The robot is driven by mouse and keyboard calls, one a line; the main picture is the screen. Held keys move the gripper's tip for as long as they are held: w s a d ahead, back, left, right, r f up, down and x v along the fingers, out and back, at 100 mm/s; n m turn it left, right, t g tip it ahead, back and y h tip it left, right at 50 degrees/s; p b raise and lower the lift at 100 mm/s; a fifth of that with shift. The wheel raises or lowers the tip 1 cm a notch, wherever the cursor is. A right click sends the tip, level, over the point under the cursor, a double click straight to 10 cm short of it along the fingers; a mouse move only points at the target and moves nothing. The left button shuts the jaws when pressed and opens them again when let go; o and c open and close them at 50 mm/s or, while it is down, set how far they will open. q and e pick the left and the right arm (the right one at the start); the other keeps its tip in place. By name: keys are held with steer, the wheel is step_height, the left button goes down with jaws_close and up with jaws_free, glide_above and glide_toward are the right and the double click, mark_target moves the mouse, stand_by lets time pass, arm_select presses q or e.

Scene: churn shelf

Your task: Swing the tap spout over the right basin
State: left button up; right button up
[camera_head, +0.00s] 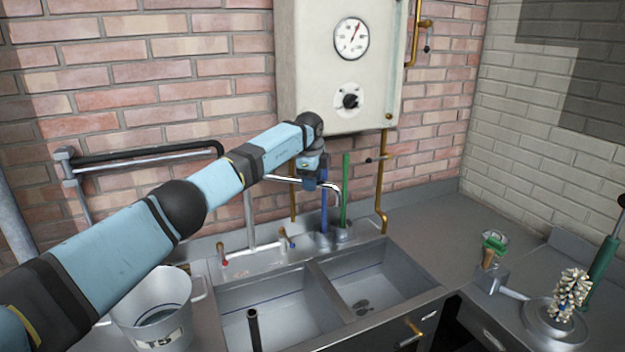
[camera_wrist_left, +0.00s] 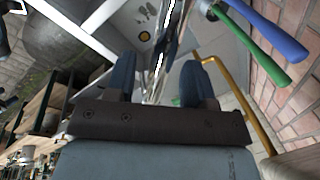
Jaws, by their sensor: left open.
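The chrome tap spout (camera_head: 275,179) rises from the back of the double sink and reaches right, its tip bent down. The tip appears in front of the blue and green handles, toward the right basin (camera_head: 368,277); I cannot tell exactly what it hangs over. The left basin (camera_head: 270,307) lies beside it. My left gripper (camera_head: 309,183) is at the spout, partly hidden by its own wrist. In the left wrist view my open gripper (camera_wrist_left: 158,82) has one finger on each side of the shiny spout (camera_wrist_left: 166,45); contact is unclear. My right gripper is not in view.
A blue handle (camera_head: 324,205) and a green handle (camera_head: 345,185) stand just behind the spout. A wall boiler (camera_head: 345,70) hangs above. A bucket (camera_head: 160,310) stands left of the sink. The counter (camera_head: 425,220) right of the sink is mostly clear near the wall.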

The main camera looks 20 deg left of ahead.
arm_select(q)
step_height(320, 180, up, 14)
steer(key=s+b, duration=0.2)
steer(key=shift+s+f, duration=0.25)
steer(key=shift+s, duration=0.1)
steer(key=shift+d, duration=0.1)
